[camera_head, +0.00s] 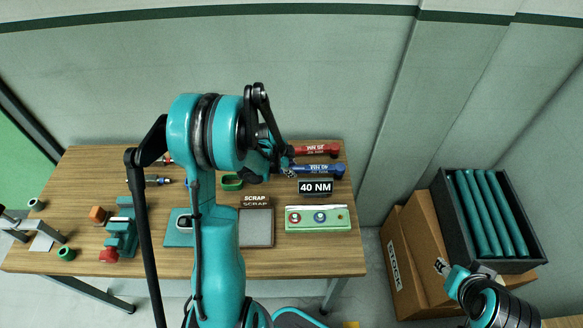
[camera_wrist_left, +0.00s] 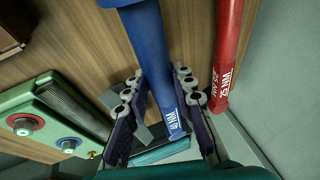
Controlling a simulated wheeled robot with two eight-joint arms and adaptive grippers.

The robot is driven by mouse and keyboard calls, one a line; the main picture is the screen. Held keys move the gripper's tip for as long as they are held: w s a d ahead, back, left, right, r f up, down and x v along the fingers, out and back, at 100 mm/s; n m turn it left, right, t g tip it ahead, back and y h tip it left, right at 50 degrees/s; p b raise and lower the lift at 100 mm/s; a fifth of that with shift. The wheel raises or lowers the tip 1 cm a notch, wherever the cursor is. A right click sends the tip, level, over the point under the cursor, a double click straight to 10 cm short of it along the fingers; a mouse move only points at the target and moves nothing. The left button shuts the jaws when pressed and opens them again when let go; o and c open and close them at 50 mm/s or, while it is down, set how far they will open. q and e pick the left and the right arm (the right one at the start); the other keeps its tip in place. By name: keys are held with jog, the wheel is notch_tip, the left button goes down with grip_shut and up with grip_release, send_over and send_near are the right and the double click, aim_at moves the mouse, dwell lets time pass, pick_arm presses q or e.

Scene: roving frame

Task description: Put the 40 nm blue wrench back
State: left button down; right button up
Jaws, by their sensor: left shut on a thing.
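The blue wrench (camera_head: 320,170) is at the back right of the table, behind a dark sign reading 40 NM (camera_head: 316,187). In the left wrist view the blue wrench (camera_wrist_left: 150,50) runs between the two fingers of my left gripper (camera_wrist_left: 158,74), which is shut on it. My left gripper (camera_head: 284,168) is at the wrench's left end in the head view, partly hidden by my arm. I cannot tell whether the wrench touches the table. My right arm shows at the lower right; its gripper is not seen.
A red wrench (camera_head: 315,149) lies behind the blue one, close beside it. A green box with round buttons (camera_head: 318,226) and a SCRAP tray (camera_head: 257,240) are in front. A teal vise (camera_head: 122,232) stands left. A dark crate (camera_head: 525,225) sits on cartons at right.

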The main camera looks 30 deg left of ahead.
pick_arm(q)
jog(key=shift+f+b, duration=0.7)
jog(key=shift+f, duration=0.1)
jog(key=c, duration=1.2)
grip_release()
jog(key=shift+r, duration=0.1)
jog(key=shift+r+p, duration=2.7)
jog(key=shift+r, duration=1.3)
